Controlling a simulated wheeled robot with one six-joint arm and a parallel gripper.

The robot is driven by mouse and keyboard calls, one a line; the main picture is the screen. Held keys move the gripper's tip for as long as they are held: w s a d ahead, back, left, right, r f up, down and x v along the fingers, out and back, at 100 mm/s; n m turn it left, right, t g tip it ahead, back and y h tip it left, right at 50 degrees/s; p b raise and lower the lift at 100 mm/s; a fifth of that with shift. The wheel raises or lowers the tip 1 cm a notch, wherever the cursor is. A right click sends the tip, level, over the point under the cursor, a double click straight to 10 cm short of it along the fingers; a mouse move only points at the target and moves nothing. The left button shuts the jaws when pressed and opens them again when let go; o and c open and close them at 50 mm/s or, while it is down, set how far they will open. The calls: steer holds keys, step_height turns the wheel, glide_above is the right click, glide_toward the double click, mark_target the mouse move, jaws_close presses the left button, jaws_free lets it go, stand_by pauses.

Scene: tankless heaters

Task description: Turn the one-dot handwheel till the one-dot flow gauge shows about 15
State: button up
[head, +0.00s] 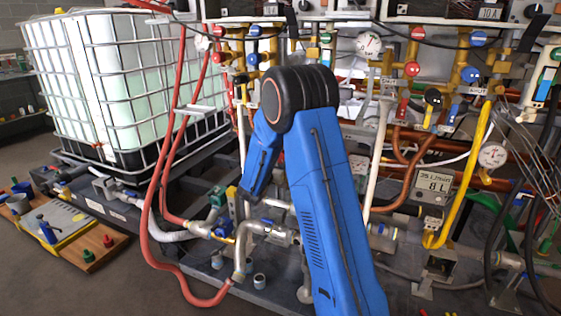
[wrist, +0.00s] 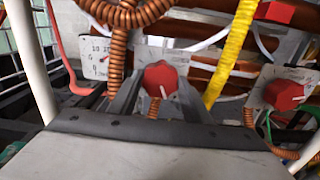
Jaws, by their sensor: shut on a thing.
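A red lobed handwheel (wrist: 160,76) with a white mark sits in the middle of the wrist view, in front of a pale plate. My gripper (wrist: 160,88) is shut on it, with one dark finger on each side. A white square gauge (wrist: 97,60) with numbers stands to its left, partly covered by a coiled orange hose. Its needle reading is too small to make out. A second red handwheel (wrist: 284,95) is at the right, apart from my gripper. I cannot make out dots on either wheel or the gauge. In the head view my blue arm hides the gripper and the held wheel.
A yellow corrugated hose (wrist: 232,50) and a coiled orange hose (wrist: 118,45) run close to the gripper. In the head view, a caged white tank (head: 115,75) stands at left, and red hoses (head: 155,190) hang beside my arm.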

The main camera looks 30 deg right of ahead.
steer(key=n, duration=0.5)
steer(key=shift+f+n, duration=0.15)
steer(key=shift+n, duration=0.15)
steer(key=shift+s+n, duration=0.1)
steer(key=shift+n, duration=2)
steer(key=o, duration=0.8)
steer(key=shift+s+a, duration=0.2)
steer(key=shift+a, duration=0.05)
steer(key=v, duration=1.6)
steer(key=shift+s+a, duration=0.25)
steer(key=shift+a, duration=0.05)
